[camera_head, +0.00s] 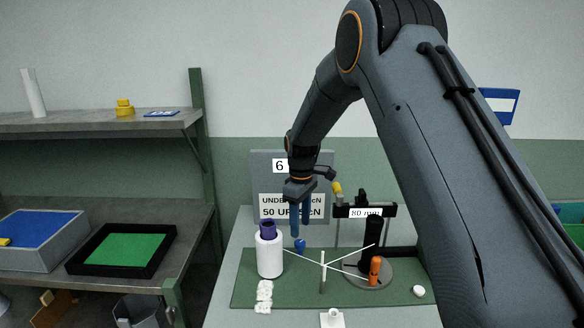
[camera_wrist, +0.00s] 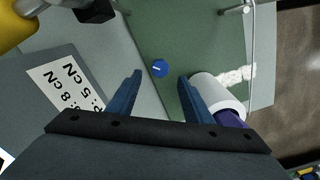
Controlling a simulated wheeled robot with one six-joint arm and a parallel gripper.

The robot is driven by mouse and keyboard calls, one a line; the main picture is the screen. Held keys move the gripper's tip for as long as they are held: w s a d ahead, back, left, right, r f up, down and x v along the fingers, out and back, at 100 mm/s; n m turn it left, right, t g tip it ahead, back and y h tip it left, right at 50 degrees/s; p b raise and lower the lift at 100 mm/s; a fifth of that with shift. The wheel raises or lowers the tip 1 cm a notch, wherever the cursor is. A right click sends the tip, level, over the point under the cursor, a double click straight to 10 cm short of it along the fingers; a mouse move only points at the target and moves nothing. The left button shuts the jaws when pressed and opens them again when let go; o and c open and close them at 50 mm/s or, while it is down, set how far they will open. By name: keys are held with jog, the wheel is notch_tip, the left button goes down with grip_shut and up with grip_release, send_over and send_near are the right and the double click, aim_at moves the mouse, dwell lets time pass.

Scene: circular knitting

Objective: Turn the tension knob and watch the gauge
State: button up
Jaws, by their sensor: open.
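The blue knob (camera_head: 299,245) stands low on the green base, just below my gripper's fingertips in the head view. In the wrist view the round blue knob (camera_wrist: 159,69) has a short white line across its top, slightly tilted. My gripper (camera_head: 300,232) points down over it, open. In the wrist view the fingers of my gripper (camera_wrist: 160,75) lie one on each side of the knob with gaps; contact does not show. A grey sign (camera_head: 291,205) behind carries partly covered text with "50 UP". I cannot make out a gauge dial or its reading.
A white cone with a purple top (camera_head: 269,255) stands close left of the knob; it is beside the right finger in the wrist view (camera_wrist: 217,92). White crossed arms (camera_head: 323,265), an orange peg (camera_head: 375,270) and a black "80 mm" stand (camera_head: 388,212) are right.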

notch_tip(320, 180, up, 6)
jog(key=p, duration=0.2)
jog(key=shift+p, duration=0.35)
jog(key=s+d+f+m+b, duration=0.2)
jog(key=s+d+m, duration=0.2)
jog(key=s, duration=0.6)
jog(key=s+d+f+m+t+b, duration=0.1)
jog(key=s+d, duration=0.4)
jog(key=s, duration=0.5)
jog(key=s+d+f+m+b, duration=0.2)
jog(key=s+d+m+b, duration=0.2)
jog(key=s, duration=0.6)
jog(key=d+m, duration=0.1)
jog(key=m, duration=0.1)
jog(key=shift+f+m, duration=0.3)
jog(key=shift+d, duration=0.1)
dwell(0.8)
